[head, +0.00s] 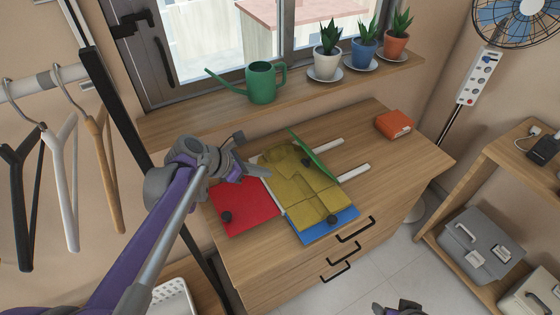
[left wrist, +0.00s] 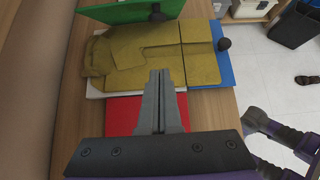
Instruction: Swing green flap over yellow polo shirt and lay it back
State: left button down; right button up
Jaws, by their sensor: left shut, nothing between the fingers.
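The yellow polo shirt (head: 300,187) lies folded on the folding board on the dresser top; it also shows in the left wrist view (left wrist: 150,55). The green flap (head: 312,156) stands tilted up along the shirt's far side; in the left wrist view it is at the top (left wrist: 115,13). The red flap (head: 248,204) lies flat at the near left, the blue flap (head: 335,222) at the right end. My left gripper (head: 266,173) is shut and empty, above the red flap beside the shirt. A purple-grey part of my right arm shows at the bottom edge; its fingers are not clear.
A green watering can (head: 262,83) and several potted plants (head: 326,62) stand on the windowsill. An orange folded item (head: 394,124) lies at the dresser's back right. Hangers (head: 65,180) hang at left. The dresser top (head: 410,160) is clear at right.

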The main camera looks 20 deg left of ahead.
aim_at(310, 159)
pick_arm(q)
jog(key=x, duration=0.8)
jog(key=shift+s+d+f+b, duration=0.1)
jog(key=shift+d+f+b, duration=0.1)
jog(key=shift+b, duration=0.2)
jog(key=shift+w+d+r, duration=0.3)
jog(key=shift+w+d, duration=0.2)
jog(key=shift+d, duration=0.05)
jog(key=shift+w+d+r, duration=0.35)
jog(key=shift+w+d, duration=0.2)
jog(key=shift+w+d+r, duration=0.25)
jog(key=shift+w+r, duration=0.05)
jog(key=shift+w, duration=0.05)
